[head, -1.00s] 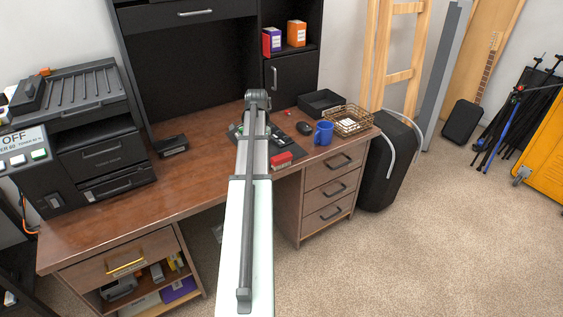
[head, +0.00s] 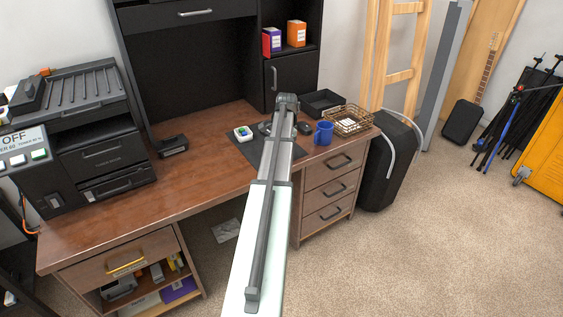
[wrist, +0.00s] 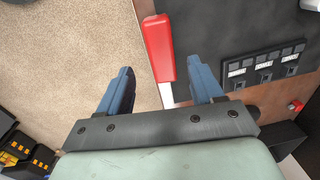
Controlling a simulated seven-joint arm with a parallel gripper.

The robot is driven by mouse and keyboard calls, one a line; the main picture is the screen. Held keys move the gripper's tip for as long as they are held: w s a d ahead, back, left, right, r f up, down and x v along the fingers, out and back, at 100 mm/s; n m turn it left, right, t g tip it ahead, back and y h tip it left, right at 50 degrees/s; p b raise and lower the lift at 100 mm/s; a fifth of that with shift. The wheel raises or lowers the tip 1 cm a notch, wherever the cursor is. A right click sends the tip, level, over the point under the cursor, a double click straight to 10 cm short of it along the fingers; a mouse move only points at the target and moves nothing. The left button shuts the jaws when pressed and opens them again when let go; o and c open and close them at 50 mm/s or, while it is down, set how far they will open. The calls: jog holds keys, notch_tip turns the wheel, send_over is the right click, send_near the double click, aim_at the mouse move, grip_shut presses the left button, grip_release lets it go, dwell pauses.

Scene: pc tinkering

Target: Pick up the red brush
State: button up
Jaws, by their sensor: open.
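The red brush (wrist: 159,47) shows in the wrist view as a red handle with a pale part at its lower end. It lies near the desk's front edge, with the floor showing to its left. My gripper (wrist: 161,70) is open, with one blue finger on each side of the brush in the picture. The brush is closer to the right finger. I cannot tell whether the fingers are level with it or above it. The pale part is partly hidden by my gripper. In the head view my arm hides the brush and the fingers.
The desk (head: 190,187) holds a dark mat (head: 251,150), a small white device (head: 243,133), a blue mug (head: 323,133), a wire basket (head: 350,120) and a black tray (head: 322,103). In the wrist view a black panel (wrist: 284,84) lies right of the brush. The desk's left-middle top is clear.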

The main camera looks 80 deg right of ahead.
jog(key=shift+w+d+f, duration=0.1)
jog(key=shift+w+f, duration=0.1)
jog(key=shift+f, duration=1.35)
jog(key=shift+w+d+f, duration=0.1)
jog(key=shift+w+f, duration=0.1)
jog(key=shift+f, duration=1.3)
jog(key=c, duration=1.1)
